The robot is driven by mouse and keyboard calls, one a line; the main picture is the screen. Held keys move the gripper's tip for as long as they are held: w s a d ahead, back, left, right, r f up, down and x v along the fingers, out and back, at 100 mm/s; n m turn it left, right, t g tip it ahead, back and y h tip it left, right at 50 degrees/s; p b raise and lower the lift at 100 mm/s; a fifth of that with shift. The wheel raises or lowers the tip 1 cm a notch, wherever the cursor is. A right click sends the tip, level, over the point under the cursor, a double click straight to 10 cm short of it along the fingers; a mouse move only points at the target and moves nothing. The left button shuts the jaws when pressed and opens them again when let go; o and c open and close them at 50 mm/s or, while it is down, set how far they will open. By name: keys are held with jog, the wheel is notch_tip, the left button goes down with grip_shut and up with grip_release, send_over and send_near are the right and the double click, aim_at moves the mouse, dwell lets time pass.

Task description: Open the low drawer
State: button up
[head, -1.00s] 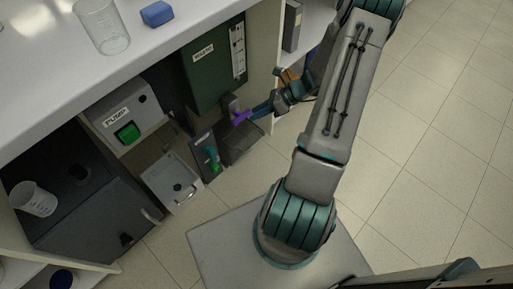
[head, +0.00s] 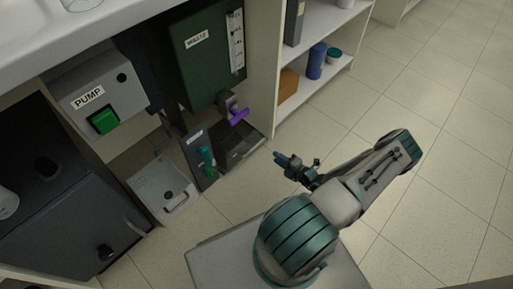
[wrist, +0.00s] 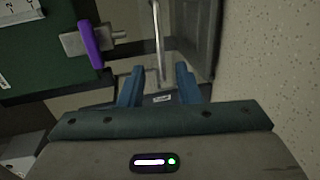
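I see a pale low box (head: 163,188) with a front handle (head: 180,202) on the floor below the pump; I cannot tell for certain whether it is the low drawer. It looks shut. A dark tray-like unit (head: 241,143) sits low under the waste tank. My gripper (head: 279,157) is just right of that unit, apart from it, pointing left. In the wrist view its two blue fingers (wrist: 158,86) are spread with nothing held. Beyond them are a small white label (wrist: 162,98) and a pale bar (wrist: 157,42).
The waste tank (head: 203,55) has a purple-handled valve (head: 238,117). An upright panel with a green handle (head: 206,158) stands between the box and the dark unit. The pump (head: 97,93) and a dark cabinet (head: 60,200) are left. Tiled floor at right is clear.

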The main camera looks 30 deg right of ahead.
aim_at(257, 144)
jog(key=shift+b+x, duration=2.2)
jog(key=shift+x, duration=4.5)
jog(key=shift+r, duration=0.1)
grip_shut()
